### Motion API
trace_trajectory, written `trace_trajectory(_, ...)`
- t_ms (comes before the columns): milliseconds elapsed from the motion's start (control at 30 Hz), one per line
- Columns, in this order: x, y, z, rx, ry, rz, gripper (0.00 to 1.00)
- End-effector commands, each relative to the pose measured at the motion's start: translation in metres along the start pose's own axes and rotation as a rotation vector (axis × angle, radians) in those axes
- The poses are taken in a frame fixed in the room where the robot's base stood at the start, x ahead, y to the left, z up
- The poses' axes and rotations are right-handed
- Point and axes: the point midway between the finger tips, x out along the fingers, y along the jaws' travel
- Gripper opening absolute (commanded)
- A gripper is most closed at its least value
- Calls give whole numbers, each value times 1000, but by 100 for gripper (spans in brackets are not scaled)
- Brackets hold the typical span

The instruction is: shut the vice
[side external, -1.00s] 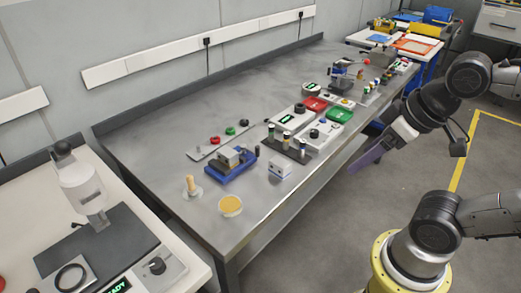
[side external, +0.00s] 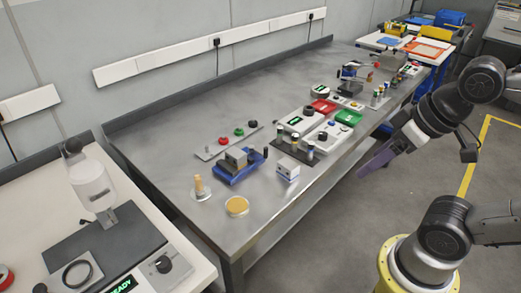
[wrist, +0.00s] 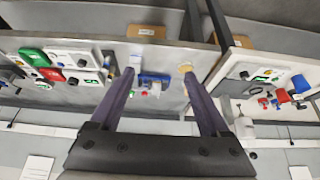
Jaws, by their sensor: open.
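The vice (side external: 238,168) is a small blue body with grey blocks on top and a dark handle piece at its right end. It sits on the steel bench (side external: 185,120) near its front left part. Whether a gap stands between its jaws is too small to tell. In the wrist view the blue vice (wrist: 155,78) shows small, in the space between my fingers. My gripper (side external: 376,160) has long purple fingers, is empty, and is off the bench's front edge, well to the right of the vice. The wrist view shows its two fingers (wrist: 158,76) spread apart.
Close to the vice are a wooden peg (side external: 199,187), a yellow disc (side external: 237,206), a white box (side external: 288,170), a button panel (side external: 228,141) and a rack of vials (side external: 296,148). Red and green trays (side external: 348,118) lie farther right. Bare bench lies behind.

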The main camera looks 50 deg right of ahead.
Motion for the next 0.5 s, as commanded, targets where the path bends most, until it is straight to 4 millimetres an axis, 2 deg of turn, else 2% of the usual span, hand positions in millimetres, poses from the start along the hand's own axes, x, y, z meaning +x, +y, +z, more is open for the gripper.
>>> trace_trajectory(100, 0, 0, 0, 0, 0, 0, 78)
trace_trajectory(267, 0, 0, 2, 41, -8, 0, 49)
trace_trajectory(367, -10, 0, -5, 128, -3, 0, 49)
trace_trajectory(500, -31, 0, -41, 270, 2, 1, 49)
